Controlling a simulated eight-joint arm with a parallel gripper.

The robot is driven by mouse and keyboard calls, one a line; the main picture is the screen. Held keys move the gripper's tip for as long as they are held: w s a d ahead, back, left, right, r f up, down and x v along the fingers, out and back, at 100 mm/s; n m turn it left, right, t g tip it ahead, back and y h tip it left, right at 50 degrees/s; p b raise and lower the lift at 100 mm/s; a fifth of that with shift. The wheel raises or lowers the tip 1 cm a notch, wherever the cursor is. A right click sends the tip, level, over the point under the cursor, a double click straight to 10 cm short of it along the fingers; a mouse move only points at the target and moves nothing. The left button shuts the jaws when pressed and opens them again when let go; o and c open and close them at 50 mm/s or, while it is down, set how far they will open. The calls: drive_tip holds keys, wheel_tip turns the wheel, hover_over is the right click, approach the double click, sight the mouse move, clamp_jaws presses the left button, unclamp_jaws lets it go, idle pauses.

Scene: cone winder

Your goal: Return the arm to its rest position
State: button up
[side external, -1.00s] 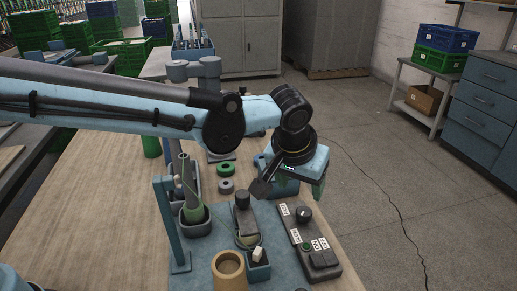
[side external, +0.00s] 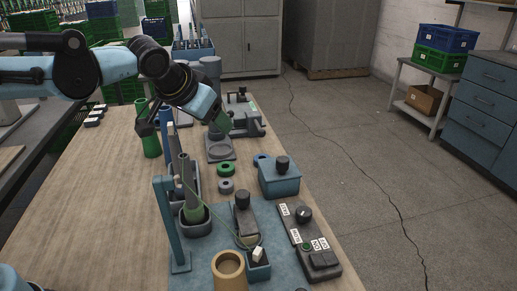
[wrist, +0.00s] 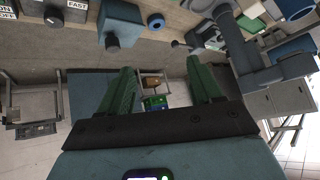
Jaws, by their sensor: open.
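My gripper (side external: 186,120) is raised over the far part of the wooden table (side external: 95,190) in the side view. It is tilted, with a green finger showing at its right. In the wrist view my gripper (wrist: 163,80) has its two green fingers wide apart, with nothing between them. My arm stretches in from the left edge, above the table.
A control box (side external: 308,240) with labels and a lidded blue box (side external: 279,178) stand along the right table edge. Green and grey rings (side external: 226,169) lie between. A tan cup (side external: 229,270) is at the front.

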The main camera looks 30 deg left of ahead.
drive_tip(key=s+a+t+y, duration=0.1)
drive_tip(key=s+a, duration=0.4)
drive_tip(key=a, duration=0.3)
drive_tip(key=s+d+f+n+g+h, duration=0.1)
drive_tip(key=s+f+g, duration=0.1)
drive_tip(key=s+f, duration=0.6)
drive_tip(key=shift+s+d+f+h, duration=0.3)
drive_tip(key=shift+s+d+h, duration=0.1)
drive_tip(key=shift+s, duration=0.2)
